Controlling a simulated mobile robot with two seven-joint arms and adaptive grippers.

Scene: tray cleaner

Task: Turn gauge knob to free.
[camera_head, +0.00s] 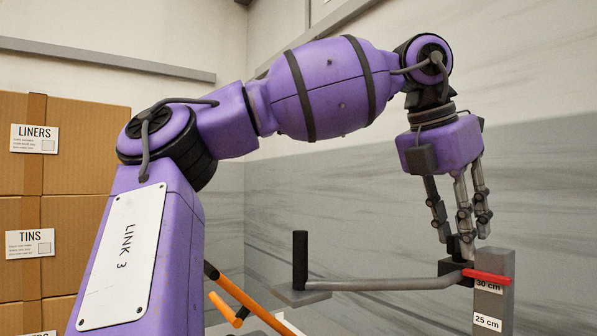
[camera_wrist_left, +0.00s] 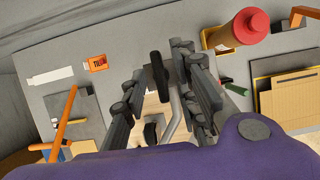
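The gauge is a grey post (camera_head: 494,312) with 30 cm and 25 cm labels at the right of the head view. A red marker (camera_head: 486,276) lies across it at the 30 cm label. A black block with a small upright knob (camera_head: 466,246) sits beside the post. A grey rod (camera_head: 385,285) runs left from the block to a plate with a black upright handle (camera_head: 300,259). My left gripper (camera_head: 463,238) points down just above the block, fingers apart near the knob. Contact is unclear. In the left wrist view its fingers (camera_wrist_left: 163,68) are also spread. My right gripper is out of view.
Cardboard boxes (camera_head: 85,150) labelled LINERS and TINS are stacked at the left. An orange bar (camera_head: 245,300) shows low in the middle. The left wrist view shows a red cylinder (camera_wrist_left: 247,27) and a wooden crate (camera_wrist_left: 292,100) at the right.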

